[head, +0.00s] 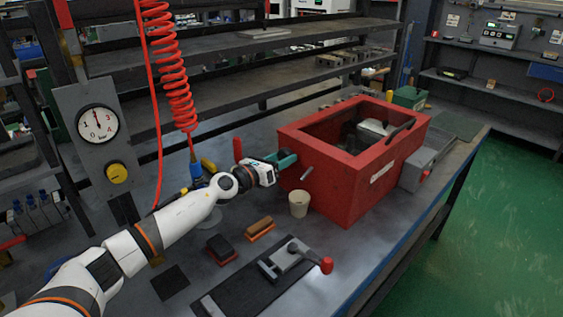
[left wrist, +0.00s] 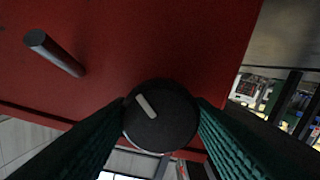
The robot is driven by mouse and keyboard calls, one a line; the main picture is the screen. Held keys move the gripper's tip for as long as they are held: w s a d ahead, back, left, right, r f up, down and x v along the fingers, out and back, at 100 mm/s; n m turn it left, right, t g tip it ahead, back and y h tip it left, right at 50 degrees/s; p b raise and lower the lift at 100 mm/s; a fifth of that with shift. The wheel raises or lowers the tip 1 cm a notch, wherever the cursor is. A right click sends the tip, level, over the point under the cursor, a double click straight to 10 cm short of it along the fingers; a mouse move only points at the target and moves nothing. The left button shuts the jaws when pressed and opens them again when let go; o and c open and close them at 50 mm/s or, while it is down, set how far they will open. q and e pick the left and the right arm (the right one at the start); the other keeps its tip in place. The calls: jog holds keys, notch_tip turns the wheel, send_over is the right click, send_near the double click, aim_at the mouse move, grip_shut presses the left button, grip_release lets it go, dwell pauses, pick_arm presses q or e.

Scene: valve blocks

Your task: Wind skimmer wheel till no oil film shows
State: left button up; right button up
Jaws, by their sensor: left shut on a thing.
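A red open-topped tank (head: 352,185) stands on the bench, right of centre in the head view. A round black wheel (left wrist: 160,116) with a pale pointer mark sits on its red side wall (left wrist: 150,45) in the left wrist view. My left gripper (head: 287,161) is at the tank's left end, its green-padded fingers shut on either side of this wheel. In the head view the gripper hides the wheel. A grey-white part (head: 372,132) shows inside the tank; I cannot make out any oil film. My right gripper is out of view.
A metal peg (left wrist: 55,53) juts from the tank wall near the wheel. A beige cup (head: 299,204) stands below the gripper. A red coiled hose (head: 172,75) hangs behind my arm. A crank-handled fixture (head: 285,262) lies at the front.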

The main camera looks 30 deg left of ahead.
pick_arm(q)
jog(key=shift+f+m+b, duration=0.15)
jog(key=shift+m+b, duration=0.2)
jog(key=shift+m, duration=1.25)
jog(key=o, duration=1)
jog(key=shift+c, duration=0.2)
jog(key=b+v, duration=0.1)
jog(key=v, duration=0.6)
jog(key=shift+s, duration=0.3)
jog(key=shift+a, duration=0.1)
